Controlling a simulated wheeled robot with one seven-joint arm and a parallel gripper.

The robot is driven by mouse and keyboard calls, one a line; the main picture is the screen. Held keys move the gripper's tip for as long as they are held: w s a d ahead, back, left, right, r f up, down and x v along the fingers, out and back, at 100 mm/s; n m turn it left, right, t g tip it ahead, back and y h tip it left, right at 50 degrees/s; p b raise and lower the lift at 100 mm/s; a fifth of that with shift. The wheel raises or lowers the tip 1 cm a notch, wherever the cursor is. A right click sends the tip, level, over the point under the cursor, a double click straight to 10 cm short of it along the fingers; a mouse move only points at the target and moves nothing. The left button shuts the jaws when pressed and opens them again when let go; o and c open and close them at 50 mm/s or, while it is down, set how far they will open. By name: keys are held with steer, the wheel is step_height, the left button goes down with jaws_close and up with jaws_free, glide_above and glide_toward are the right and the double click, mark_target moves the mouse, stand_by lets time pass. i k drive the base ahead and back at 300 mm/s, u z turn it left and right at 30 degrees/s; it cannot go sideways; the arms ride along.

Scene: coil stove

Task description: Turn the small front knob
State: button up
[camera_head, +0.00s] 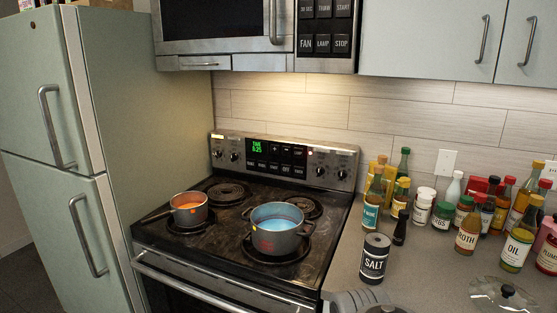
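The coil stove (225,248) stands between the fridge and the counter. Its upright back panel (300,157) carries two dark round knobs at the left, a left one (219,155) and a right one (234,157). Two more are at the right, a left one (320,171) and a right one (342,174). Their labels are too small to read, so I cannot tell which is the small front knob. A small copper-coloured pot (189,212) sits on the front left coil. A larger grey pot (276,238) sits on the front right coil.
The rear coils, left (228,194) and right (303,206), are bare. A salt can (374,262) and several bottles crowd the counter (420,260) at right. A glass lid (500,293) lies near its front. The microwave (250,30) hangs above the stove; the fridge (80,180) stands left.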

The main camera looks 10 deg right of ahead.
mark_target(218, 154)
steer(key=u, duration=0.5)
steer(key=k, duration=0.6)
steer(key=u, duration=1.15)
steer(key=i, duration=0.9)
steer(key=u, duration=0.35)
steer(key=i, duration=1.05)
steer(key=z, duration=0.35)
